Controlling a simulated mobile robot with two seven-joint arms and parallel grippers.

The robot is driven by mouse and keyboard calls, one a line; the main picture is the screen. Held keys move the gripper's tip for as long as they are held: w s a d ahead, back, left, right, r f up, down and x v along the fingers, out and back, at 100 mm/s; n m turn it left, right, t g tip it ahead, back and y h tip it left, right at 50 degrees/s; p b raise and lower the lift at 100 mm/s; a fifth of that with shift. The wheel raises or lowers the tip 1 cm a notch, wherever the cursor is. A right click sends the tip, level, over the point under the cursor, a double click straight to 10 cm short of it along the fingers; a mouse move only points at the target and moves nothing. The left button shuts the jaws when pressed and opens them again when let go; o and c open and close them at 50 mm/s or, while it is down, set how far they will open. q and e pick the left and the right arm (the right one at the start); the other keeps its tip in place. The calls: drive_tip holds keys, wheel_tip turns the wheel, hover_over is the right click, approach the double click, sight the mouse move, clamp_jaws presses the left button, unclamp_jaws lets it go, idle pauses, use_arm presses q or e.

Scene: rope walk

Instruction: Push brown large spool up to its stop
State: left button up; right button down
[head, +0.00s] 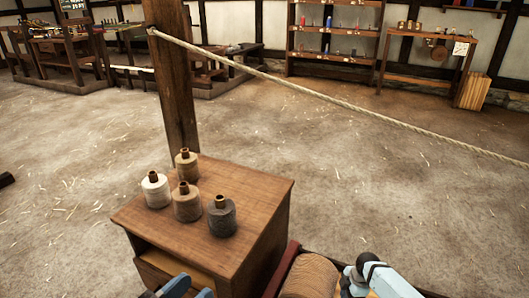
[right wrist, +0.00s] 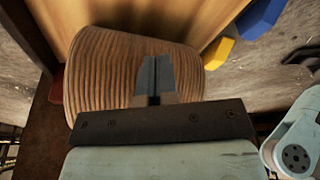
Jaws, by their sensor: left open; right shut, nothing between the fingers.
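The brown large spool (head: 312,277) lies at the bottom of the head view, cut off by the frame edge, beside a dark red rail (head: 284,268). In the right wrist view its ribbed brown winding (right wrist: 110,65) fills the upper left. My right gripper (right wrist: 157,62) is shut and empty, its fingertips over the spool's winding; I cannot tell whether they touch it. My left gripper (head: 191,286) is open at the bottom edge of the head view, in front of the wooden cabinet, apart from the spool. The spool's stop cannot be made out.
A wooden cabinet (head: 250,185) carries several small thread spools, one of them dark grey (head: 222,217). A post (head: 174,80) stands behind it, with a rope (head: 330,93) stretching right. Blue (right wrist: 260,17) and yellow (right wrist: 217,52) pieces show beside the spool. Open floor lies beyond.

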use_arm(q)
wheel_tip(320, 180, up, 6)
drive_tip(key=s+n+t+p, duration=0.1)
drive_tip(key=n+p, duration=0.1)
drive_tip(key=p, duration=0.4)
drive_tip(key=shift+s+d+r+t, duration=0.15)
drive_tip(key=shift+s+r+t, duration=0.05)
drive_tip(key=shift+t, duration=0.2)
use_arm(e)
drive_tip(key=a+v, duration=0.2)
drive_tip(key=v, duration=0.6)
drive_tip(key=shift+r, duration=0.2)
drive_tip(key=shift+s, duration=0.1)
